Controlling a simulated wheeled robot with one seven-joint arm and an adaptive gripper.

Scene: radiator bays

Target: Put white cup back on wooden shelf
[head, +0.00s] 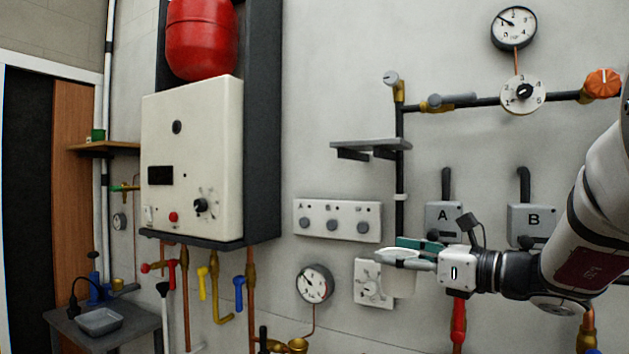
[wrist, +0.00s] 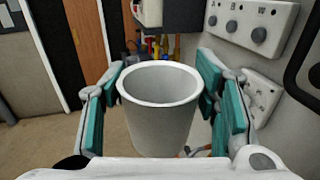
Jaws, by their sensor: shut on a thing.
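The white cup (head: 398,286) is between the fingers of my gripper (head: 402,256), held upright in the air in front of the wall. In the wrist view the cup (wrist: 158,125) shows its open, empty-looking mouth, with a teal-padded finger on each side. My gripper is shut on the cup. The wooden shelf (head: 118,149) is at the far left of the head view, on the wall left of the white boiler, well away from my gripper. A small green thing stands on its left part.
The white boiler (head: 192,160) with a red tank (head: 202,40) juts out between my gripper and the wooden shelf. A grey shelf (head: 370,145) is above my gripper. Valves and pipes hang below the boiler. A grey table (head: 135,325) holds a metal tray (head: 99,322) at lower left.

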